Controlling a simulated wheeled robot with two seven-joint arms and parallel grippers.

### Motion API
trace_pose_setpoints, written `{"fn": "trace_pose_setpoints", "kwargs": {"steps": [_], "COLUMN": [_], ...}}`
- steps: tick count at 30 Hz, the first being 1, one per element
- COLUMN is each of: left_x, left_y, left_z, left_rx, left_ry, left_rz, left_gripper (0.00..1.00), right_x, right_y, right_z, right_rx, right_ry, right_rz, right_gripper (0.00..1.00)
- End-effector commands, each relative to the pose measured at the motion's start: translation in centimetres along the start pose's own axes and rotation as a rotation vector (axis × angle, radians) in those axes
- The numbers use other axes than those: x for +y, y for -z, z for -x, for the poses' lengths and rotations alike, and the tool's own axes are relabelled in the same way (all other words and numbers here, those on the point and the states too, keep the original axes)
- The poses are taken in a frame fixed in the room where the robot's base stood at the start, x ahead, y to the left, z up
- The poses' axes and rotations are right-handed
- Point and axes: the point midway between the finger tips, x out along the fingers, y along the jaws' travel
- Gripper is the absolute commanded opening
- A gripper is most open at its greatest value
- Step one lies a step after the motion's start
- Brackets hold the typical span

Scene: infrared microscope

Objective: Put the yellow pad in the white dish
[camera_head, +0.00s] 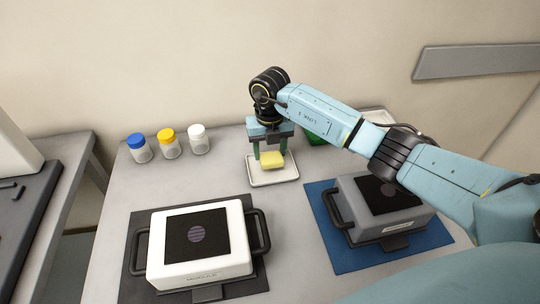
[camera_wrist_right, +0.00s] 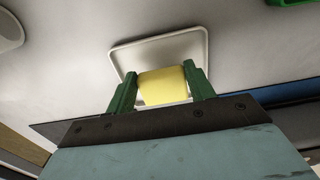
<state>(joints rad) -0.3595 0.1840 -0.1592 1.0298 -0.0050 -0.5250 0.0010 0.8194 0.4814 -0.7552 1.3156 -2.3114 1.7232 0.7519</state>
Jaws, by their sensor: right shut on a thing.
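The yellow pad (camera_head: 272,159) is between the green fingers of my right gripper (camera_head: 270,148), which is shut on it. The white dish (camera_head: 274,181) lies on the table directly below and around the pad in the head view. In the right wrist view the pad (camera_wrist_right: 163,86) sits between the two fingers (camera_wrist_right: 160,88), with the white dish's rim (camera_wrist_right: 150,40) behind it. I cannot tell whether the pad touches the dish's floor. My left gripper is not in view.
A white module (camera_head: 198,246) on a dark mat stands front left, and a grey module (camera_head: 380,208) on a blue mat (camera_head: 340,255) front right. Three jars with blue (camera_head: 137,142), yellow (camera_head: 166,136) and white (camera_head: 197,132) lids stand at the back left. A green thing (camera_head: 314,138) is partly hidden behind my right arm.

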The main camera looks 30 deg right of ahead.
Motion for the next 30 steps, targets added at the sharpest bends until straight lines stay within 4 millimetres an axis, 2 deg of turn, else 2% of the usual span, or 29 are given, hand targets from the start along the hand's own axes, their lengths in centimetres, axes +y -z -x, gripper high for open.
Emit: {"fn": "trace_pose_setpoints", "kwargs": {"steps": [1,4,17,18,22,30], "left_x": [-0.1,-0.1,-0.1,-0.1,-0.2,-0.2], "left_y": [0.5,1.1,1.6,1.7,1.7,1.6], "left_z": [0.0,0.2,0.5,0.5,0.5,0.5], "left_rx": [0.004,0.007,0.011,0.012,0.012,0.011], "left_ry": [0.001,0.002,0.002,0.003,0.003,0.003], "left_rz": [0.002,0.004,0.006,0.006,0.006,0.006], "left_gripper": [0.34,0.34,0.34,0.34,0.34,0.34], "right_x": [0.0,0.0,0.0,0.0,0.0,0.0], "right_y": [0.1,0.0,0.0,0.0,0.0,0.0], "right_z": [-1.0,-1.8,-2.2,-2.1,-2.1,-2.1], "right_rx": [0.002,0.001,-0.001,-0.001,-0.001,0.000], "right_ry": [0.000,0.001,0.001,0.000,0.001,0.001], "right_rz": [0.000,0.000,0.001,0.001,0.001,0.001], "right_gripper": [0.32,0.32,0.32,0.57,0.74,0.75]}}
